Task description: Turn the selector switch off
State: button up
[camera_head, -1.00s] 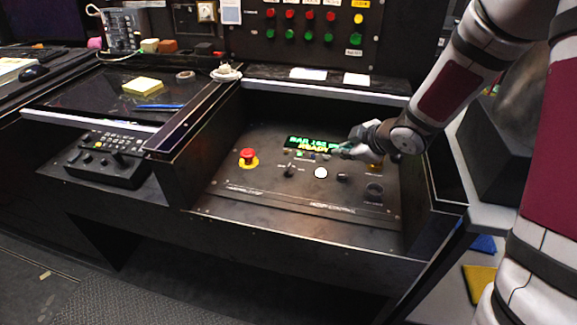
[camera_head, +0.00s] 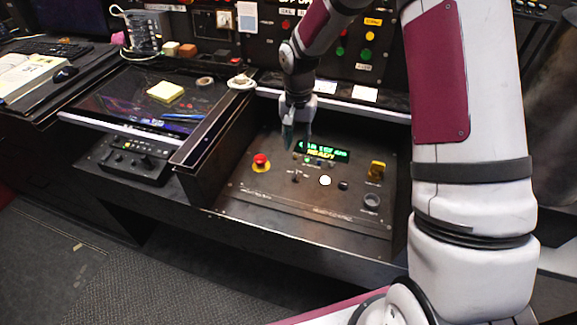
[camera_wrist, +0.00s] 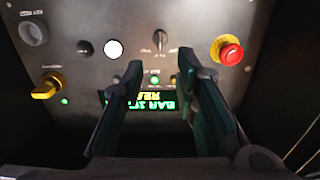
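A small black knob with a pointer (camera_head: 295,177), which looks like the selector switch, sits on the sloped control panel (camera_head: 262,196). In the wrist view the knob (camera_wrist: 160,40) lies just beyond the gap between my fingertips, its pointer roughly along the picture's vertical. Its labels are too small to read. My gripper (camera_head: 297,140) hangs over the panel's back part, by the green display (camera_head: 323,151). In the wrist view my gripper (camera_wrist: 161,66) is open and empty, apart from the knob.
A red mushroom button (camera_head: 261,161) on yellow, a white button (camera_head: 325,181), a black button (camera_head: 343,186), a key switch (camera_head: 371,201) and a yellow rotary handle (camera_head: 377,170) share the panel. A raised side wall (camera_head: 216,150) stands at its left.

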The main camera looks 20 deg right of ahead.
aim_at(296, 175)
notch_tip(296, 175, down, 14)
jog(key=shift+r, duration=0.15)
dwell(0.3)
grip_shut()
